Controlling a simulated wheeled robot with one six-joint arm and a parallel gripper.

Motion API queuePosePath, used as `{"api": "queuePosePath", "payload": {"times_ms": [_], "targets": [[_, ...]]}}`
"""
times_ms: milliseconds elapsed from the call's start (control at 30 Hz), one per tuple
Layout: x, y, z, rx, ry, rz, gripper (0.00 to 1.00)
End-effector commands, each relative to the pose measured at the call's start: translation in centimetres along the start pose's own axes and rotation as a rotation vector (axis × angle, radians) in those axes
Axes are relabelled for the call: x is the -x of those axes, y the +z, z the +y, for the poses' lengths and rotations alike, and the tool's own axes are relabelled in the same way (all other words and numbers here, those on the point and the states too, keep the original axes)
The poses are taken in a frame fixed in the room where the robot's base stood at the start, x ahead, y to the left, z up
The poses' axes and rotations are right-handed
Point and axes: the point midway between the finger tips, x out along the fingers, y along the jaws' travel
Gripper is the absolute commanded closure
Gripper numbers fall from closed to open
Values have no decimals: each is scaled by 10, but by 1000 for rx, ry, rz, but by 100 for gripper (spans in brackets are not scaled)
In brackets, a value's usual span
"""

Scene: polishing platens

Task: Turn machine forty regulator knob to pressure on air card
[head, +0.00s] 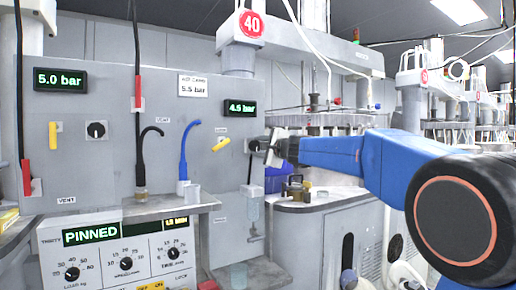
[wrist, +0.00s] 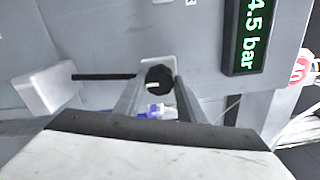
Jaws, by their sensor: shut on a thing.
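The black regulator knob (wrist: 158,79) with a white mark sits on the grey panel below the green display reading 4.5 bar (head: 241,107). My gripper (wrist: 157,88) is shut on the knob, with one finger on each side. In the head view my gripper (head: 268,147) is at the panel's right end and mostly hides this knob. The red sign 40 (head: 252,24) is above this display. The air card (head: 193,86) reads 5.5 bar. The 4.5 bar display also shows in the wrist view (wrist: 245,35).
A second knob (head: 96,130) is under a display reading 5.0 bar (head: 60,80) at left. A yellow lever (head: 221,144) is left of my gripper. A white block (head: 251,190) with a dark rod is below it. Black and blue vent hoses rise from the ledge.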

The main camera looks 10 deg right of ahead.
Motion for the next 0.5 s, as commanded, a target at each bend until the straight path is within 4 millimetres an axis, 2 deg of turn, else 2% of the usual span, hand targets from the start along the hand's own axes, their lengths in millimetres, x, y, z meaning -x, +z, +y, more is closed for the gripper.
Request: {"api": "queuePosePath", "payload": {"times_ms": [200,500], "targets": [[0,-1,1,-170,1,2,86],[0,-1,2,-320,2,2,86]]}}
